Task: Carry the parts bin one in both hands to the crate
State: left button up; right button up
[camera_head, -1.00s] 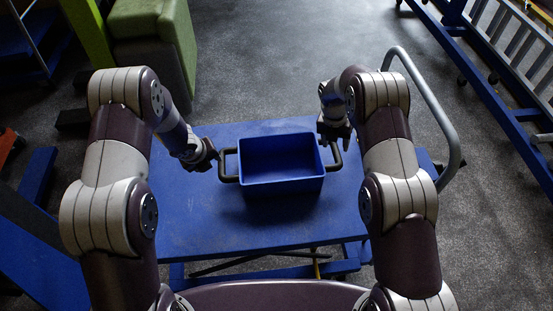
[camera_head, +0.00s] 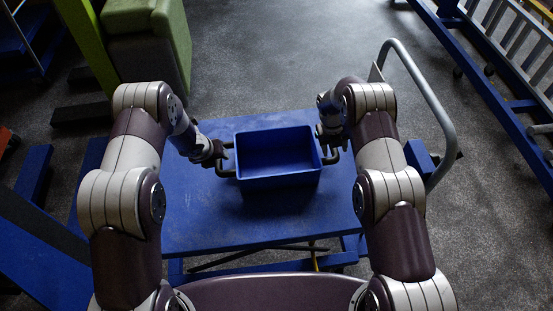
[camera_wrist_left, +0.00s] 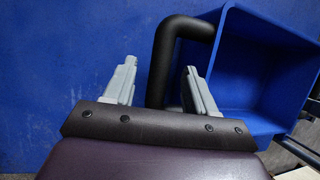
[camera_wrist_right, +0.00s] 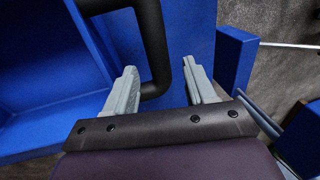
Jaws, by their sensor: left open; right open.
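The blue parts bin (camera_head: 278,178) is an open, empty-looking box on the blue trolley table, with a dark bar handle on each side. My left gripper (camera_head: 217,153) is open at the left handle (camera_head: 224,170). In the left wrist view the handle (camera_wrist_left: 160,75) stands between its parted fingers. My right gripper (camera_head: 329,147) is open at the right handle (camera_head: 334,157). In the right wrist view that handle (camera_wrist_right: 153,45) lies between the fingers, nearer the left one. I cannot make out a crate in these views.
The blue trolley table (camera_head: 230,225) has bare top in front of the bin. A grey push rail (camera_head: 437,105) rises at its right. A green padded block (camera_head: 150,50) stands at the back left, and a blue rack (camera_head: 480,85) at the right. Grey floor lies open behind.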

pick_arm(q)
jog(key=x, duration=0.5)
jog(key=shift+f, duration=0.2)
pick_arm(e)
jog(key=f, duration=0.2)
jog(key=d+f, duration=0.1)
jog(key=f, duration=0.2)
jog(key=shift+f, duration=0.15)
pick_arm(q)
grip_shut()
pick_arm(e)
grip_shut()
